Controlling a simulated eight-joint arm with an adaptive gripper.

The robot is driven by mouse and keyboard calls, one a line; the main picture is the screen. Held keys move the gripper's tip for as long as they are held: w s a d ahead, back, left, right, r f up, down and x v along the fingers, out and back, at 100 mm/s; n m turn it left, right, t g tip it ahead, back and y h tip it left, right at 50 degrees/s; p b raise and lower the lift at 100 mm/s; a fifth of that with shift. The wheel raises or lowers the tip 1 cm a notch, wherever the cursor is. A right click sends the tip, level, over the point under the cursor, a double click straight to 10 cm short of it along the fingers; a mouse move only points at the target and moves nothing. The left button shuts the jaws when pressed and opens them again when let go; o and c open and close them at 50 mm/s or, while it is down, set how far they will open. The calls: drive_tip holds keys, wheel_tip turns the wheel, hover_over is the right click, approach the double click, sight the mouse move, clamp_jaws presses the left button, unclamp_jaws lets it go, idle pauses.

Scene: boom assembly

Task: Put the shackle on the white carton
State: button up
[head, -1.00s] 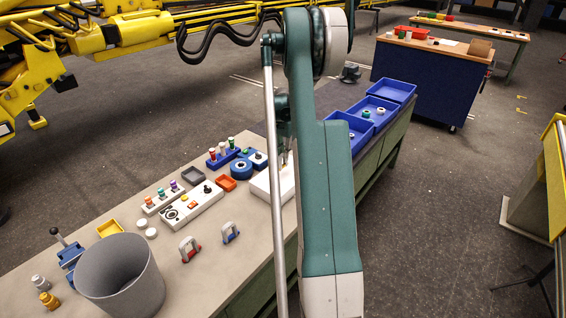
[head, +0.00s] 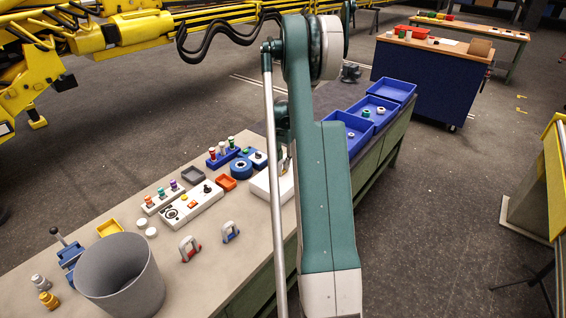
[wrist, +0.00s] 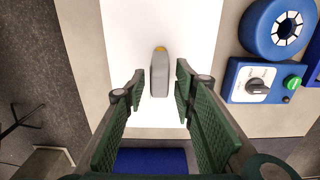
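In the wrist view a grey shackle-like piece (wrist: 159,76) with a yellow end stands on the white carton (wrist: 120,30). My gripper (wrist: 160,88) is open, with one finger on each side of the piece and a visible gap to both fingers. In the head view the white carton (head: 262,186) is partly hidden behind my arm, and a small grey piece (head: 284,165) shows at its top. Two more shackles stand on the bench, one with red (head: 190,250) and one with blue (head: 230,233).
A blue round reel (wrist: 280,28) and a blue switch box (wrist: 262,82) are right of the carton in the wrist view. Blue bins (head: 374,110) stand beyond my arm. A grey bucket (head: 119,275) stands at the near left.

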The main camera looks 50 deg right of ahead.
drive_tip(key=shift+r, duration=0.25)
wheel_tip(320, 180, up, 12)
idle(0.9)
idle(0.6)
drive_tip(key=s+a+r+n+t, duration=0.1)
drive_tip(key=a+r+n, duration=0.35)
drive_tip(key=a, duration=0.85)
drive_tip(key=a+r+n+t+h, duration=0.1)
drive_tip(key=a+r, duration=0.7)
drive_tip(key=a, duration=0.4)
drive_tip(key=s+a+r+n+t, duration=0.1)
drive_tip(key=a+r+n, duration=0.35)
drive_tip(key=a, duration=0.85)
drive_tip(key=s+a+n+t, duration=0.2)
drive_tip(key=s+a+n, duration=0.2)
drive_tip(key=s+a, duration=0.6)
drive_tip(key=s+a+f+n+t+y, duration=0.1)
drive_tip(key=s+a+n, duration=0.3)
drive_tip(key=s+a, duration=0.6)
drive_tip(key=a+t, duration=0.1)
drive_tip(key=a, duration=0.6)
drive_tip(key=shift+s+f, duration=0.2)
drive_tip(key=shift+s, duration=0.15)
